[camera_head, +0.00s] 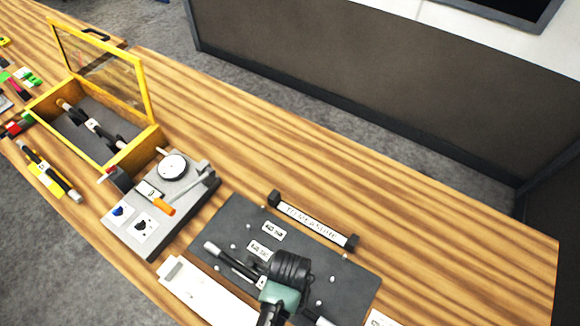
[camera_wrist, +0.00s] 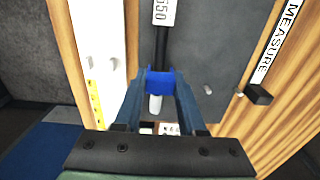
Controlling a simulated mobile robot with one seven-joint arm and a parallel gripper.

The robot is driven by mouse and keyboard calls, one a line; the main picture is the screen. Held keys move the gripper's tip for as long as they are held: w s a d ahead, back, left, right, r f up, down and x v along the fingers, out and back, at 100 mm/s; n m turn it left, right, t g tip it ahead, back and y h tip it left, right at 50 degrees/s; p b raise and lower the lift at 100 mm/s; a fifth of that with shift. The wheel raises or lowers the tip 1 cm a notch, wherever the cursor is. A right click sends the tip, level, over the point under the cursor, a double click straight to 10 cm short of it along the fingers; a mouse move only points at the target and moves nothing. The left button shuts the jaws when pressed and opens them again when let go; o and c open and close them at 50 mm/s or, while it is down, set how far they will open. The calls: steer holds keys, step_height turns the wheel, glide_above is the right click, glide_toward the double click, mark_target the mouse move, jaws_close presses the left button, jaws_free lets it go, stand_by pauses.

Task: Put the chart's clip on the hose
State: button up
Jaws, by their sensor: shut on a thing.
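In the wrist view, my gripper (camera_wrist: 160,90) is shut on a small blue clip (camera_wrist: 160,80). The clip lies across the black hose (camera_wrist: 161,48) near its white end (camera_wrist: 155,104); I cannot tell whether it is around the hose or just above it. The hose bears a white number label (camera_wrist: 164,12). In the head view, the hose (camera_head: 234,262) lies on a dark mat (camera_head: 345,283), and my wrist hides its middle and the clip. The grey block with a dial carries two picture cards, one with a blue mark (camera_head: 119,211) and one with a black mark (camera_head: 144,227); which chart applies is unclear.
A "TO MEASURE" holder (camera_head: 312,222) stands at the mat's far edge. A white strip (camera_head: 205,294) lies along its near side. The dial block (camera_head: 172,205) and an open yellow box (camera_head: 140,150) with hoses stand left. The table's right side is clear.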

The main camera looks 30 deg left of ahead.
stand_by(0.4)
steer(key=shift+f+b, duration=1.85)
steer(key=shift+f, duration=0.9)
steer(key=shift+f+b, duration=0.5)
steer(key=shift+f, duration=0.8)
stand_by(0.9)
steer(key=o, duration=1.1)
steer(key=shift+r+p, duration=3.5)
steer(key=shift+r, duration=0.05)
